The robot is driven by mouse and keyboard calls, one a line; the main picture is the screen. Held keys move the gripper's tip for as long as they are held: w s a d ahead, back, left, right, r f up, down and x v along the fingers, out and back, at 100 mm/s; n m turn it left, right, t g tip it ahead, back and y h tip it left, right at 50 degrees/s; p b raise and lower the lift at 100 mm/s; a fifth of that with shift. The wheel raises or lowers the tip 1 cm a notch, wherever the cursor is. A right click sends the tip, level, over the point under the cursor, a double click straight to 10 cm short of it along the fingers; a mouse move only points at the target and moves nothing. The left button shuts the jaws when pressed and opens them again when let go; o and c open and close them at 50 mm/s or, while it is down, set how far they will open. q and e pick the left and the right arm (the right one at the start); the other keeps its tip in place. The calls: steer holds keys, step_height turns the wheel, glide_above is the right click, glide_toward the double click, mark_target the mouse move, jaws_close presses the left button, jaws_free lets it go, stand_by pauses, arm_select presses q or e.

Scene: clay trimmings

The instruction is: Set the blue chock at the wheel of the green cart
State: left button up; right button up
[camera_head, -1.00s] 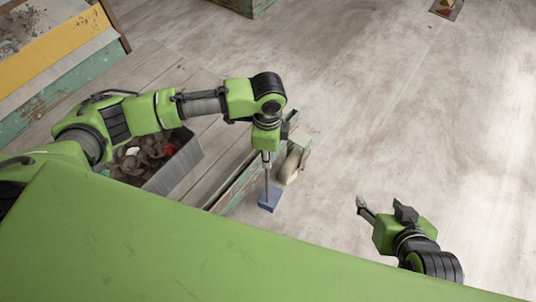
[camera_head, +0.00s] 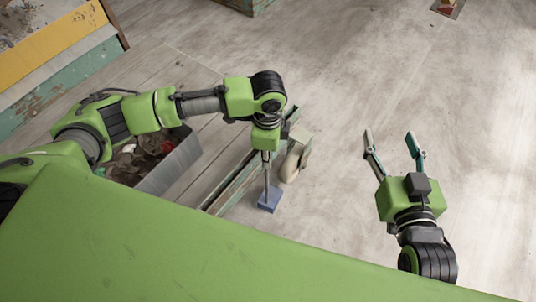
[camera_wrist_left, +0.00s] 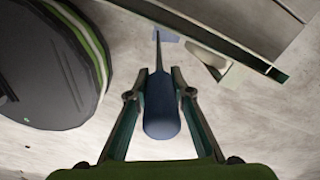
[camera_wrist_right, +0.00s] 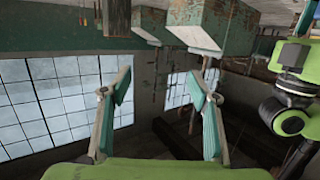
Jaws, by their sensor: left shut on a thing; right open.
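The blue chock (camera_head: 269,201) is on the floor at the foot of a thin rod, and it shows at the top of the left wrist view (camera_wrist_left: 169,37). My left gripper (camera_head: 267,152) is shut on the rod's dark blue handle (camera_wrist_left: 162,108), above the chock. The green cart (camera_head: 232,188) shows as a worn green edge just left of the chock. A cream wheel (camera_head: 291,165) stands at its far end, a little behind the chock; a gap shows between them. My right gripper (camera_head: 390,135) is open and empty, at the right.
A grey bin (camera_head: 178,165) of clay trimmings stands on the cart, below my left arm. A yellow and green worn structure (camera_head: 60,60) is at the upper left, and a green block (camera_head: 245,5) is at the top.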

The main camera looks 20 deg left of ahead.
arm_select(q)
step_height(320, 180, down, 2)
steer(key=shift+f+b, duration=0.15)
steer(key=shift+b, duration=0.65)
steer(key=shift+f, duration=0.65)
arm_select(e)
step_height(320, 180, up, 10)
steer(key=a+t+y, duration=0.1)
steer(key=t, duration=0.4)
steer(key=shift+a+y, duration=0.2)
steer(key=shift+y, duration=0.1)
steer(key=shift+w, duration=0.1)
arm_select(q)
steer(key=shift+f, duration=0.1)
arm_select(e)
steer(key=shift+w+d+f+g, duration=0.15)
steer(key=shift+f+g, duration=0.35)
steer(key=shift+f, duration=0.55)
arm_select(q)
steer(key=shift+f, duration=0.15)
arm_select(e)
steer(key=shift+f+g, duration=0.3)
steer(key=shift+f, duration=0.25)
arm_select(q)
steer(key=shift+s+p, duration=0.1)
steer(key=shift+p, duration=0.2)
arm_select(e)
steer(key=shift+f, duration=0.25)
